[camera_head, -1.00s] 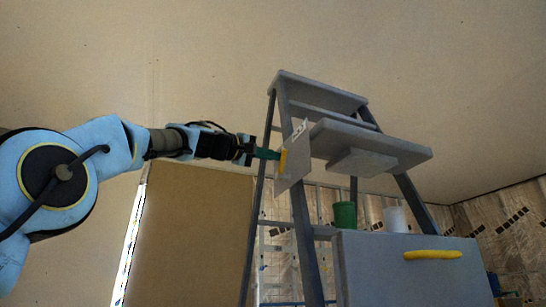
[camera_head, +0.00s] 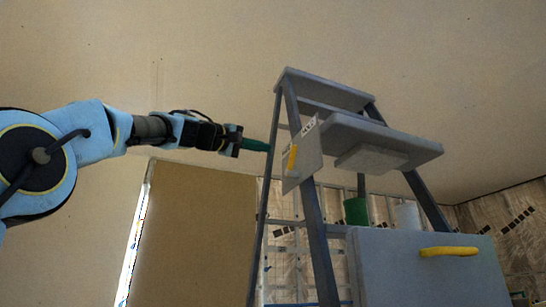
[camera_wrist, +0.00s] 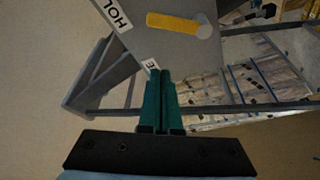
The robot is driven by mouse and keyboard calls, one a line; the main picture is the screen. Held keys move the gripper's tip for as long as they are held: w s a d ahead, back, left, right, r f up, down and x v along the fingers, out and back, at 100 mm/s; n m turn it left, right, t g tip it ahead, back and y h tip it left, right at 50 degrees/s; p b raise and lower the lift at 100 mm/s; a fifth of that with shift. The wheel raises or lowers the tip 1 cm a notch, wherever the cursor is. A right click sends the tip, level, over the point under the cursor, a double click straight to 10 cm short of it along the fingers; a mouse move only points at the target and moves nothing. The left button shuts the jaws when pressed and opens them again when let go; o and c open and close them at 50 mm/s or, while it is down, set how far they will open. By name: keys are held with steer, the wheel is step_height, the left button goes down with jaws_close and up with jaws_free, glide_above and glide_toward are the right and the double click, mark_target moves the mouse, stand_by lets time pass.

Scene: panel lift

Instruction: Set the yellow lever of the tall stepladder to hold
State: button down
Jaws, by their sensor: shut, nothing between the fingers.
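The yellow lever (camera_head: 292,158) is mounted on a grey plate (camera_head: 302,168) on the near side of the tall stepladder (camera_head: 318,235). In the wrist view the lever (camera_wrist: 175,22) runs left from its round pivot, and its free end points toward a label (camera_wrist: 115,12) reading "HOL", cut off by the frame edge. A second label (camera_wrist: 151,65) ends in "E" and is partly hidden by my fingertips. My gripper (camera_head: 268,148) is shut and empty, left of the plate and apart from the lever. Its green fingers (camera_wrist: 160,75) also show in the wrist view.
The stepladder's grey platform (camera_head: 380,137) juts out right of the plate. A grey cabinet with a yellow handle (camera_head: 449,252) stands at lower right, with a green cup (camera_head: 356,211) and a white cup (camera_head: 407,214) behind its top edge. A brown panel (camera_head: 192,230) stands behind my arm.

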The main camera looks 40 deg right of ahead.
steer(key=shift+w+a+f+b, duration=0.15)
steer(key=shift+a+b, duration=0.3)
steer(key=shift+a, duration=0.6)
steer(key=shift+a+f+b, duration=0.2)
steer(key=shift+a+b, duration=0.2)
steer(key=shift+a, duration=0.65)
